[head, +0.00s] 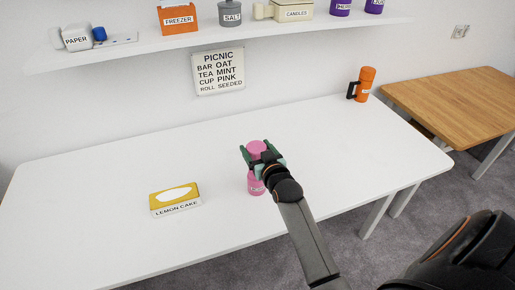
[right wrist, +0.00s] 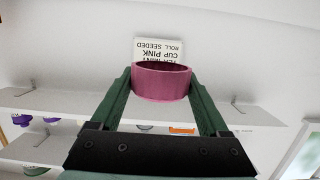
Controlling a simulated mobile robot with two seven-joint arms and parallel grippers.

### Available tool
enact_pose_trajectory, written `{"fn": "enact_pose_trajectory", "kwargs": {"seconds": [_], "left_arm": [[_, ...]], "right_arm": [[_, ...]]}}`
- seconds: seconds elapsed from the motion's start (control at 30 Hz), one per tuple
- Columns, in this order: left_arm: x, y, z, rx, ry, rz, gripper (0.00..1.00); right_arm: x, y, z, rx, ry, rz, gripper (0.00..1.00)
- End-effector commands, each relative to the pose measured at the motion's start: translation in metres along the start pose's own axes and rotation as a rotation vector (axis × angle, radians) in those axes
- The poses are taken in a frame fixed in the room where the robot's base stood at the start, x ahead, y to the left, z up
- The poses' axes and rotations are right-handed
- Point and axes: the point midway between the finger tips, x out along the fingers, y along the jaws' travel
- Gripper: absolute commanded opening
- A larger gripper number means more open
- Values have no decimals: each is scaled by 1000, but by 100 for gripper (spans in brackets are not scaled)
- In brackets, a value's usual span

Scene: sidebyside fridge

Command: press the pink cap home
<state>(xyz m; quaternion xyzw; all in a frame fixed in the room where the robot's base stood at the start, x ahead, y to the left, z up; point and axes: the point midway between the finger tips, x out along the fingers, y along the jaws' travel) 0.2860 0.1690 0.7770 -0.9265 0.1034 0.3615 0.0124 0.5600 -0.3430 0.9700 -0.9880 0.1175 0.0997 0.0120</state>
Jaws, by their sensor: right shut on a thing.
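The pink cap (head: 256,147) is between the green fingers of my right gripper (head: 258,155), which is shut on it. In the right wrist view the cap (right wrist: 161,84) is a short pink ring held between both fingertips. A pink bottle (head: 256,187) with a white label stands upright on the white table, directly below the gripper in the head view. The gripper hides where the cap and bottle come closest, so I cannot tell whether they touch. My left gripper is not in view.
A yellow lemon cake box (head: 175,198) lies left of the bottle on the white table (head: 100,190). An orange flask (head: 366,84) stands at the back right. A picnic sign (head: 218,72) hangs under a wall shelf (head: 150,50) of containers. The table is otherwise clear.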

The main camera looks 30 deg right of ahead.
Motion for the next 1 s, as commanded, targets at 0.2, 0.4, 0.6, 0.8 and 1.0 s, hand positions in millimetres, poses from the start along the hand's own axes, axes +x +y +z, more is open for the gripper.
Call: {"fn": "enact_pose_trajectory", "kwargs": {"seconds": [0.2,0.4,0.6,0.8,1.0], "left_arm": [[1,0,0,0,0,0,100],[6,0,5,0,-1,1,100],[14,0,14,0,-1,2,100],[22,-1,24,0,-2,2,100],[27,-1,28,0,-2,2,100]], "right_arm": [[0,0,1,0,0,-1,39],[2,0,10,0,0,-1,39],[5,0,27,-1,-1,-2,39],[9,0,46,-1,0,-2,39],[11,0,56,-1,0,-2,39]]}}
